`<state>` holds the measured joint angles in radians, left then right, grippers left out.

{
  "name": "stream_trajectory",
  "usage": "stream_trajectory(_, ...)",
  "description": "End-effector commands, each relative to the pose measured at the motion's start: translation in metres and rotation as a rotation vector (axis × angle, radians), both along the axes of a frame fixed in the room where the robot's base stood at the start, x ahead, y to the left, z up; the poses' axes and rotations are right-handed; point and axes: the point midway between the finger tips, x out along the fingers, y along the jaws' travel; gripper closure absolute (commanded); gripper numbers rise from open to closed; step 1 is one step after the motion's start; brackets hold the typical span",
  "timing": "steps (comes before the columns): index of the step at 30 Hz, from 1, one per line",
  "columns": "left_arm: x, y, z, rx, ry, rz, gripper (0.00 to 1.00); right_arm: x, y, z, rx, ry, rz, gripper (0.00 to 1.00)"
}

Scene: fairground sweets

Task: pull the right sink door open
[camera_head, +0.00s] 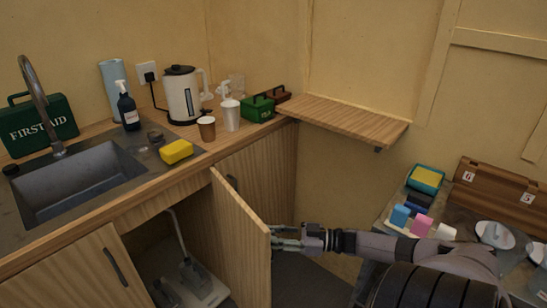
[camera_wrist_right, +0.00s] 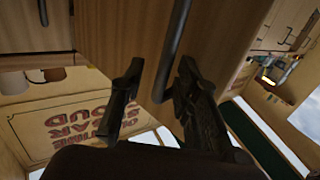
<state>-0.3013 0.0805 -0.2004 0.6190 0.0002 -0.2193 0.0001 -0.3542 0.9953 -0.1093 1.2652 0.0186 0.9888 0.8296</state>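The right sink door (camera_head: 240,240) is a wooden panel standing swung out from the cabinet, with the cupboard inside visible to its left. Its dark bar handle (camera_wrist_right: 175,45) shows in the right wrist view and is hidden behind the door in the head view. My right gripper (camera_head: 286,240) is at the door's outer edge, on its right side. In the right wrist view, the right gripper (camera_wrist_right: 162,75) has its fingers apart, one on either side of the handle's end, with gaps visible. My left gripper is not in view.
The left sink door (camera_head: 75,275) is shut. Another cabinet door (camera_head: 265,185) is to the right, behind the open door. The counter above holds a sink (camera_head: 80,180), a yellow sponge (camera_head: 176,151) and a kettle (camera_head: 183,98). A side table with a wooden box (camera_head: 500,190) stands at right.

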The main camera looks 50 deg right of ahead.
Motion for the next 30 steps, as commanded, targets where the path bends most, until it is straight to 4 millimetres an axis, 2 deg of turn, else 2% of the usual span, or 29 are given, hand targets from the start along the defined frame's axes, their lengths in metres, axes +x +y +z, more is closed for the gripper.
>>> stream_trajectory(3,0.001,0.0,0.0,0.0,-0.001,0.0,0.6,-0.002,0.001,0.026,-0.003,0.003,0.007,0.7)
stream_trajectory(6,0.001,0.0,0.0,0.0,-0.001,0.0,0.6,-0.002,0.0,0.043,-0.003,0.003,0.004,0.7)
stream_trajectory(12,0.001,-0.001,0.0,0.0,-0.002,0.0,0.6,-0.001,0.0,0.066,-0.001,0.003,0.001,0.7)
stream_trajectory(24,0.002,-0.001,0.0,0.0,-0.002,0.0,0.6,0.0,0.0,0.074,0.0,0.001,0.0,0.71)
stream_trajectory(30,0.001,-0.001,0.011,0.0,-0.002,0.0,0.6,0.0,0.0,0.085,0.0,0.0,0.0,0.84)
